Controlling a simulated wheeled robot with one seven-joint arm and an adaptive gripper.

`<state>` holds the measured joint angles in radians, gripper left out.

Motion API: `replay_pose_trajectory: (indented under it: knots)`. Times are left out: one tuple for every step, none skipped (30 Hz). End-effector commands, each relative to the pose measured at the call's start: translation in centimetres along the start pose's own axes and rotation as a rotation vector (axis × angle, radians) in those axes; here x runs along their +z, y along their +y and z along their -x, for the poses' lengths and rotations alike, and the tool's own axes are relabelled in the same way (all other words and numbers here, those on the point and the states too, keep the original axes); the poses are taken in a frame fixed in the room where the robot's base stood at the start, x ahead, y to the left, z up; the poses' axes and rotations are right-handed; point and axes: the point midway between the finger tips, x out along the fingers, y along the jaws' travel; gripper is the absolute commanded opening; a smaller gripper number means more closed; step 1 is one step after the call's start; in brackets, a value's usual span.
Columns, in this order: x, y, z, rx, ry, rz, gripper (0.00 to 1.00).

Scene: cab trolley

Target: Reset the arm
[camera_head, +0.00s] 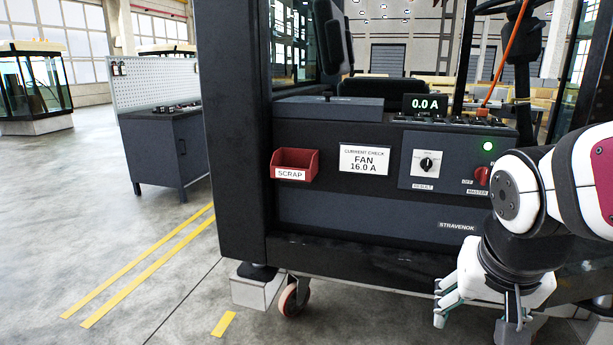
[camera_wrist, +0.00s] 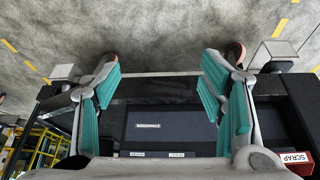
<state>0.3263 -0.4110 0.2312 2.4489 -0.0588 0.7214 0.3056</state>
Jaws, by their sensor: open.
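My arm comes in from the right edge of the head view and bends down in front of the trolley's right side. My gripper (camera_wrist: 160,88) is open and empty in the wrist view, with its two teal-padded fingers wide apart. In the head view its fingers hang low at the right, partly cut off by the lower edge. The black cab trolley (camera_head: 350,215) stands behind it, apart as far as I can see. Its dark front panel (camera_wrist: 172,132) shows between the fingers in the wrist view.
The trolley front carries a red SCRAP bin (camera_head: 295,165), a FAN 16.0 A card (camera_head: 364,160), a knob (camera_head: 426,163), a red master switch (camera_head: 481,176) and a display (camera_head: 425,104) reading 0.0 A. A green lamp (camera_head: 488,146) is lit. Open floor (camera_head: 120,240) lies left.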

Motion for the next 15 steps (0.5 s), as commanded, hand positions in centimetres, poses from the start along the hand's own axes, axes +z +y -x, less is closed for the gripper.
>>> replay_pose_trajectory:
  knots:
    - [2.1, 0.2, 1.3, -0.002, -0.029, 0.044, 0.64]
    - [3.3, 0.4, 1.9, -0.003, -0.052, 0.067, 0.64]
    - [4.9, 0.8, 2.6, -0.006, -0.082, 0.097, 0.64]
    - [5.9, 1.0, 3.1, -0.009, -0.103, 0.119, 0.64]
    - [7.0, 1.2, 3.6, -0.014, -0.124, 0.139, 0.64]
    - [8.3, 1.4, 4.1, -0.021, -0.149, 0.165, 0.64]
    - [9.2, 1.6, 4.5, -0.027, -0.166, 0.184, 0.64]
    - [10.1, 1.8, 4.8, -0.033, -0.184, 0.203, 0.64]
    - [11.2, 2.1, 5.3, -0.043, -0.207, 0.227, 0.64]
    - [12.0, 2.3, 5.6, -0.051, -0.222, 0.244, 0.64]
    - [12.8, 2.5, 5.9, -0.059, -0.239, 0.263, 0.64]
    - [13.8, 2.7, 6.3, -0.071, -0.26, 0.286, 0.64]
    - [14.6, 2.9, 6.6, -0.08, -0.274, 0.304, 0.64]
    - [15.4, 3.1, 6.8, -0.09, -0.291, 0.321, 0.64]
    - [16.4, 3.4, 7.2, -0.104, -0.311, 0.346, 0.64]
